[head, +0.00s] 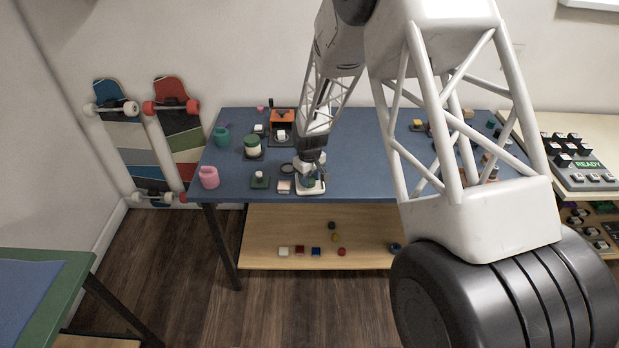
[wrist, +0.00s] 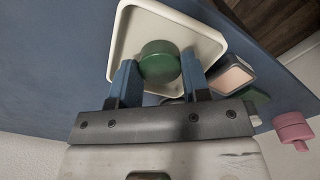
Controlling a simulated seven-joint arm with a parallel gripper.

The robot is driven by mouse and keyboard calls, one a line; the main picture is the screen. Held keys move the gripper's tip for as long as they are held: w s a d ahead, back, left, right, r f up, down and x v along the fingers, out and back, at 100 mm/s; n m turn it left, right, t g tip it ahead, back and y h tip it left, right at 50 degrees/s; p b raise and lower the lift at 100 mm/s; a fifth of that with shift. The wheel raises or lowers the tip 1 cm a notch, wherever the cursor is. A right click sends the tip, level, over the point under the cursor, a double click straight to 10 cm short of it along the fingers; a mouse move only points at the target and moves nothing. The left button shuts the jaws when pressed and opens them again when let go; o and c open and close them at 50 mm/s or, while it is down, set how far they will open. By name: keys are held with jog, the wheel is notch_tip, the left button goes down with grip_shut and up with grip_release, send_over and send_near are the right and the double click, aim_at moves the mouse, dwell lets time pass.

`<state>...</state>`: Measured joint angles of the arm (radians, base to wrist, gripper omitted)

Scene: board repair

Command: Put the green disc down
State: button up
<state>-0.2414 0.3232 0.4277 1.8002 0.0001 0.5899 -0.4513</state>
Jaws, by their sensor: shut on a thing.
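The green disc (wrist: 159,62) is a short green cylinder between the two blue fingers of my gripper (wrist: 158,72) in the wrist view. My gripper is shut on it. Behind the disc is a white square tray (wrist: 196,40) with a raised rim, and the disc is over its inside. I cannot tell whether the disc touches the tray floor. In the head view my gripper (head: 311,176) is low over the white tray (head: 312,191) near the front edge of the blue table. The green disc (head: 309,182) shows small there, partly hidden by the gripper.
A block with a pale pink top (wrist: 232,78) stands close beside the tray. A green base with a white knob (head: 259,180) and a pink mug (head: 209,177) are farther left. A green and cream jar (head: 252,146) and an orange device (head: 283,121) stand behind. Bare blue tabletop (head: 360,150) lies right.

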aim_at(310, 180)
jog(key=shift+f, duration=0.1)
jog(key=o, duration=0.6)
jog(key=shift+c, duration=0.2)
notch_tip(310, 180, up, 12)
dwell(0.6)
dwell(0.7)
